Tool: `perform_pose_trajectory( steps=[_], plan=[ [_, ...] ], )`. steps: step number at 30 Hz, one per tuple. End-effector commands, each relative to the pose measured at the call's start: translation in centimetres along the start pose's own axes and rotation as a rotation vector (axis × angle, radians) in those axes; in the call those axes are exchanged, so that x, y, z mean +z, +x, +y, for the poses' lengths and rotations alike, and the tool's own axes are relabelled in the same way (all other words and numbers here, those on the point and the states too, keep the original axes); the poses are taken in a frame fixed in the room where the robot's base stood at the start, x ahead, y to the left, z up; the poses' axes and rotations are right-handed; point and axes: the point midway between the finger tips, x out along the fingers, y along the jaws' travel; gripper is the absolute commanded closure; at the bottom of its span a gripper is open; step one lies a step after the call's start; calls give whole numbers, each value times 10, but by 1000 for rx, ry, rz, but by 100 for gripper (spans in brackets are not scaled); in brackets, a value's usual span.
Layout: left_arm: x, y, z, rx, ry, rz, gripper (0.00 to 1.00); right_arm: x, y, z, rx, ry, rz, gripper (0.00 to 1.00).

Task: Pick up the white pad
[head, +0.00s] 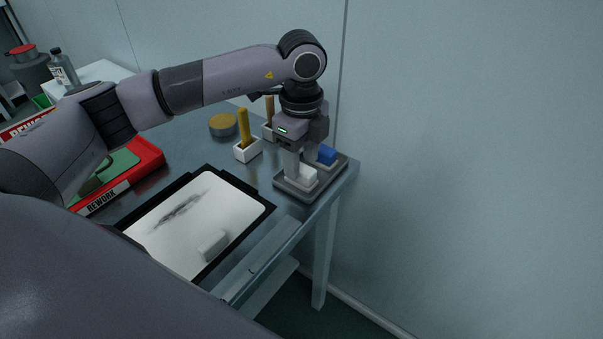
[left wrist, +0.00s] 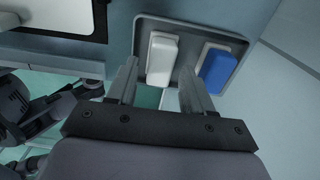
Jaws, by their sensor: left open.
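The white pad (head: 308,174) sits in a grey tray (head: 290,190) at the right end of the table. In the left wrist view the white pad (left wrist: 161,58) lies between and just beyond the fingertips. A blue pad (head: 326,155) sits beside it in the same tray, and it also shows in the left wrist view (left wrist: 218,70). My left gripper (head: 301,170) points down over the tray, open, with its fingers close to the white pad. I cannot tell whether they touch it. My right gripper is not in view.
A white panel (head: 190,220) in a black frame, with a dark smear and a pale block-like patch, lies left of the tray. Small white holders (head: 248,150), a yellow-topped tin (head: 223,124) and a red REWORK bin (head: 148,160) stand behind. A wall (head: 470,150) rises close to the right.

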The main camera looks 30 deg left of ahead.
Motion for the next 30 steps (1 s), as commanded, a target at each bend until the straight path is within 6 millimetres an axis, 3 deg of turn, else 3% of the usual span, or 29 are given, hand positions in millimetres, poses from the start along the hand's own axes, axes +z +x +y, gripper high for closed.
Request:
perform_pose_trajectory(
  steps=[6, 14, 18, 30],
  plan=[
    [0, 29, 0, 1, -1, 1, 49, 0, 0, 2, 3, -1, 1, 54],
    [0, 32, 0, 0, 0, 2, 49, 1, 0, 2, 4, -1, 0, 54],
    [0, 32, 0, 0, 0, 2, 91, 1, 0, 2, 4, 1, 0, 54],
    [0, 27, -1, -2, 0, 2, 92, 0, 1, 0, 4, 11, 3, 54]
  ],
)
